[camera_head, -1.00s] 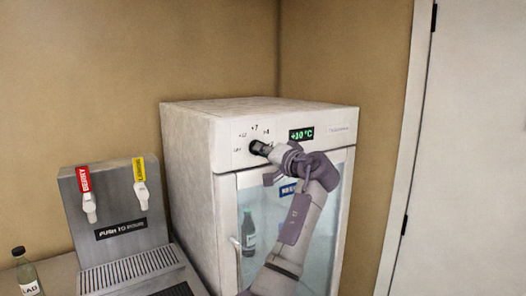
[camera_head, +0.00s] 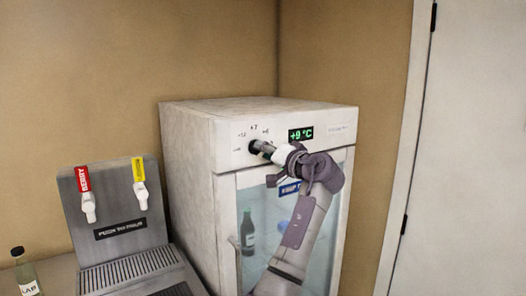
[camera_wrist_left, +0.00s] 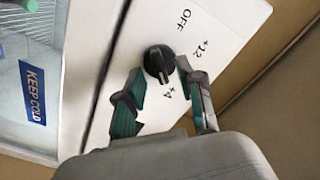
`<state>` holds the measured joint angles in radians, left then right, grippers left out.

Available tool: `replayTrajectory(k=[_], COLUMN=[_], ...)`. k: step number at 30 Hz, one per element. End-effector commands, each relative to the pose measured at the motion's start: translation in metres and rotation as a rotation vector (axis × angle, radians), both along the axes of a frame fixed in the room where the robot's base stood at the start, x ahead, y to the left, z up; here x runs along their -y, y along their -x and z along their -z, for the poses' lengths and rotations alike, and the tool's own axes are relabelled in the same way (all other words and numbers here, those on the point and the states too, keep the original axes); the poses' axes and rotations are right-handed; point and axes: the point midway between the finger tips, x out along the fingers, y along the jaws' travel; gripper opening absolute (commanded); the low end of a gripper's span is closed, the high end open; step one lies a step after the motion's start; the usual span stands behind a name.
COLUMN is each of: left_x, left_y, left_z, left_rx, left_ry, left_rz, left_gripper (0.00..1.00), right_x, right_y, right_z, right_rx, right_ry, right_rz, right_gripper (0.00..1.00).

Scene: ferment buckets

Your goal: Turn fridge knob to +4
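The black fridge knob (camera_wrist_left: 157,62) sits on the white control panel (camera_wrist_left: 110,105) and shows in the left wrist view. Its ridge points roughly toward the +4 mark (camera_wrist_left: 171,91). My left gripper (camera_wrist_left: 159,70) is open, with one dark green-grey finger on each side of the knob and light panel visible beside it. Contact with the knob cannot be made out. In the head view the left gripper (camera_head: 268,152) is at the knob on the upper front of the white fridge (camera_head: 190,150). The green display (camera_head: 301,134) reads +9 °C. My right gripper is not in view.
The fridge's glass door (camera_head: 255,205) is behind my left arm, with a bottle (camera_head: 248,232) inside. A tap dispenser (camera_head: 120,205) with red and yellow labels stands left of the fridge. A bottle (camera_head: 27,275) stands at far left. A white door (camera_head: 470,160) is at right.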

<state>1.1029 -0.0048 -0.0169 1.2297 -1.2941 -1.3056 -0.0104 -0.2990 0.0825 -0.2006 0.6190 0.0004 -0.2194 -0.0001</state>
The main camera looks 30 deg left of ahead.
Motion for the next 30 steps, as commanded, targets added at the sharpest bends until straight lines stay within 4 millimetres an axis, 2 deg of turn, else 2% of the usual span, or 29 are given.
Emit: replayTrajectory(k=[9,15,21,30], left_x=[0.064,0.09,0.098,0.097], left_y=[0.025,0.036,0.04,0.04], left_z=[0.001,0.001,0.0,0.0], left_rx=[0.002,-0.001,0.0,0.0], left_ry=[0.001,0.001,-0.001,-0.001], left_rz=[0.005,0.003,0.001,0.001], left_gripper=[0.38,0.38,0.38,0.38], right_x=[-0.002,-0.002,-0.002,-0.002], right_y=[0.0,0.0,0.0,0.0], right_z=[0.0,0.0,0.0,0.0], right_rx=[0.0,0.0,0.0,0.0], right_ry=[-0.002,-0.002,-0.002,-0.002], right_rz=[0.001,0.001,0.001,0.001], right_gripper=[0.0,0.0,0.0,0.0])
